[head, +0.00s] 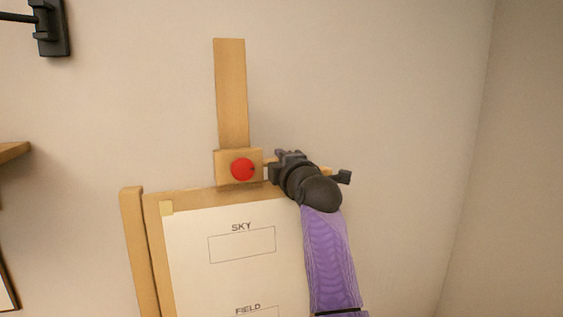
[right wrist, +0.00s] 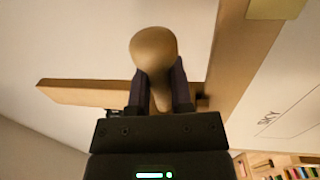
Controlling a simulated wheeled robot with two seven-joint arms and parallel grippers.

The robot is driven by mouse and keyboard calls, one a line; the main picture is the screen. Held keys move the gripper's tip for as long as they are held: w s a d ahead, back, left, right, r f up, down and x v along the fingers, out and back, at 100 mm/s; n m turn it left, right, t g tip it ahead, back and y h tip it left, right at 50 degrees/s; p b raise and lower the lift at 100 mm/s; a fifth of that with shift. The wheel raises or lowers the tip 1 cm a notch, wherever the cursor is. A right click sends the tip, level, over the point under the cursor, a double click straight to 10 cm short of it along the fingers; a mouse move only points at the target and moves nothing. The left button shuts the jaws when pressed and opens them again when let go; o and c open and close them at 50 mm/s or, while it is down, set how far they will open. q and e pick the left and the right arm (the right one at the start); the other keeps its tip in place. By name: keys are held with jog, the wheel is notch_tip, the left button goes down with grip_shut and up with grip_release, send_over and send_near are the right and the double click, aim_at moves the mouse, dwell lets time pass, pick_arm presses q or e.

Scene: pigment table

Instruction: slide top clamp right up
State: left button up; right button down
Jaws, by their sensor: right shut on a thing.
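The top clamp is a wooden block (head: 223,168) with a red knob (head: 242,169), on the upright wooden mast (head: 231,95) of the easel. It sits just above the board's top edge, and the mast rises well above it. My right gripper (head: 272,170) is at the clamp's right side, shut on a rounded wooden handle. The right wrist view shows this handle (right wrist: 153,50) between both fingers (right wrist: 158,92). The handle's join with the block is mostly hidden by the gripper. My left gripper is not in view.
Below the clamp, a white sheet (head: 195,250) marked SKY and FIELD lies on the easel board (head: 153,240). A dark bracket (head: 50,28) is on the wall at upper left. A wooden shelf edge (head: 12,152) shows at left. The wall around the mast is clear.

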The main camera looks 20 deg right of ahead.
jog(key=r+p, duration=0.2)
jog(key=r, duration=0.1)
jog(key=r+p, duration=0.1)
jog(key=r, duration=0.1)
jog(key=shift+w+r, duration=0.25)
jog(key=shift+f, duration=0.1)
jog(key=c, duration=0.5)
grip_release()
jog(key=shift+c, duration=0.2)
jog(key=shift+s+f, duration=0.1)
